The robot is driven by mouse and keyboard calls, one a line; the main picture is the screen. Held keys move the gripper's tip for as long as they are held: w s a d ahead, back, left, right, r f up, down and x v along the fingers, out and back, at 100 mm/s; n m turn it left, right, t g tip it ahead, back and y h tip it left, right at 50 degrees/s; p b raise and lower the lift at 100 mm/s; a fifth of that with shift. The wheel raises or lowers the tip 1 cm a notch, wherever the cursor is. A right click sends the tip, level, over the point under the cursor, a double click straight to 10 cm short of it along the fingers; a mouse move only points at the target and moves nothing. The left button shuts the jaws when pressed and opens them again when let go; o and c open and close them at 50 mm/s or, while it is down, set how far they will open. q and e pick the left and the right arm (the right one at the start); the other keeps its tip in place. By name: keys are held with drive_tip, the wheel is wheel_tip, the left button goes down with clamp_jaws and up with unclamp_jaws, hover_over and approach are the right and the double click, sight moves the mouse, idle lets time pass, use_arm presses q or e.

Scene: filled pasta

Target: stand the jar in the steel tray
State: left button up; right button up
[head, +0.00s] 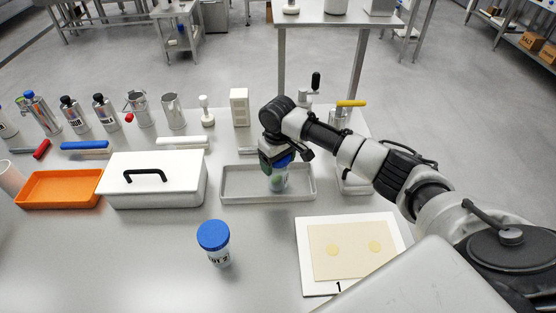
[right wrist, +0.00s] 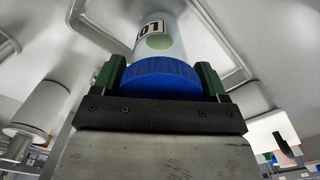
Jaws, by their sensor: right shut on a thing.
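A clear jar with a blue lid (right wrist: 165,75) is in my right gripper, whose green fingers grip the lid's sides in the right wrist view (right wrist: 160,82). In the head view the held jar (head: 278,180) is upright over or in the steel tray (head: 230,197), partly hidden by my right gripper (head: 277,160). I cannot tell whether its base touches the tray floor. A second jar with a blue lid (head: 214,236) stands on the table in front of the tray, its label partly readable. My left gripper is not in view.
A white lidded box (head: 190,195) with a black handle stands left of the tray, beside an orange tray (head: 60,186). A white board (head: 395,225) with a pasta sheet lies at front right. Several bottles and tools line the back. The front left table is clear.

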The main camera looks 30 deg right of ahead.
drive_tip(key=shift+f, duration=0.15)
drive_tip(key=o, duration=1)
wheel_tip(320, 180, up, 12)
drive_tip(key=shift+r+b, duration=0.15)
drive_tip(key=shift+b, duration=0.15)
